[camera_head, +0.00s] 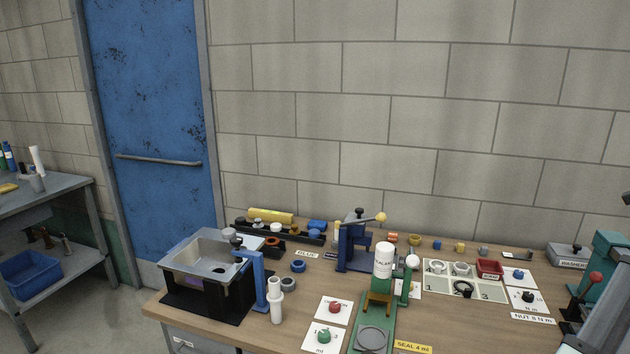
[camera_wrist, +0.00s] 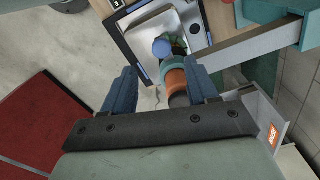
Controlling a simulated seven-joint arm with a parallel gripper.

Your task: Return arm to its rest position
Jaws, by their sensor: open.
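My gripper (camera_wrist: 161,90) shows only in the wrist view. Its two blue fingers are wide apart, and I see nothing held between them. An orange and teal rounded part (camera_wrist: 174,76) with a blue ball at its end shows beyond the fingers, close to the right one in the picture. I cannot tell how far it is from the fingers. The head view does not show my gripper.
A wooden bench (camera_head: 300,337) carries a metal basin (camera_head: 205,257), a blue press (camera_head: 355,250), a green stand and several small parts. A teal machine (camera_head: 607,262) stands at right. The wrist view shows an open drawer (camera_wrist: 262,48) and a red mat (camera_wrist: 45,125).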

